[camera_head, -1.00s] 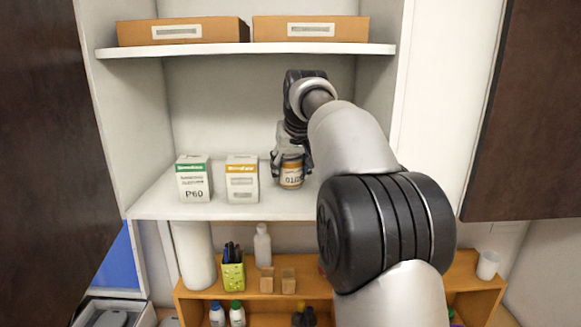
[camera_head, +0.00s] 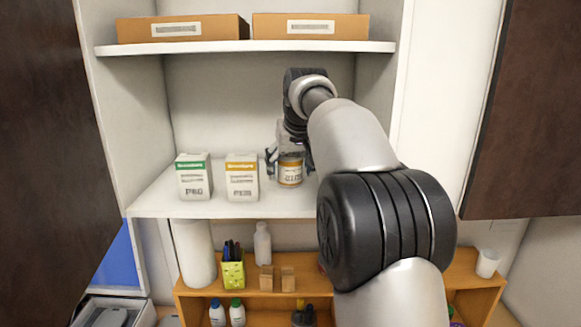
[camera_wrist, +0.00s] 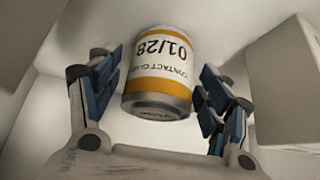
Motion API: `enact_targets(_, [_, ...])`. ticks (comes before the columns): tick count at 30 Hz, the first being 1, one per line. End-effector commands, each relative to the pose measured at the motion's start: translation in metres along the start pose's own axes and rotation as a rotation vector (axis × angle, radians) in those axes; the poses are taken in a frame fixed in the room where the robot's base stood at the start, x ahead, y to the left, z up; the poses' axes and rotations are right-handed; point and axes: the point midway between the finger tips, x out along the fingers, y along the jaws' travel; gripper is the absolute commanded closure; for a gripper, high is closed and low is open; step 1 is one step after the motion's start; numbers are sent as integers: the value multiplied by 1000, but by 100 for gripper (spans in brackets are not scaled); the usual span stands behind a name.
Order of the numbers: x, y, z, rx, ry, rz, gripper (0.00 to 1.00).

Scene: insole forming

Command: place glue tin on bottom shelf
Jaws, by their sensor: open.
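The glue tin (camera_head: 290,170) is a white and orange-yellow can labelled contact glue. It stands on the lower shelf (camera_head: 160,207) of the white cabinet, to the right of two boxes. In the wrist view the tin (camera_wrist: 160,72) sits between the spread fingers of my gripper (camera_wrist: 160,95), with a gap on each side.
A green-topped white box (camera_head: 194,178) and a yellow-topped white box (camera_head: 242,178) stand left of the tin. The upper shelf (camera_head: 245,47) above carries two brown boxes (camera_head: 182,29). Below, an orange wooden organiser (camera_head: 205,293) holds small items, including a white bottle (camera_head: 262,245).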

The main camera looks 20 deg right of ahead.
Motion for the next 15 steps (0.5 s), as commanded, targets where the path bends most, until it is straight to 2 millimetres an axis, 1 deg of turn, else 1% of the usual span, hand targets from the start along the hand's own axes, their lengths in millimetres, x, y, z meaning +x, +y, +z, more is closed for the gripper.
enact_targets(5, [-23,0,-2,0,4,0,28])
enact_targets(12, [-76,0,-2,0,5,0,28])
enact_targets(15, [-94,0,-2,0,4,0,28])
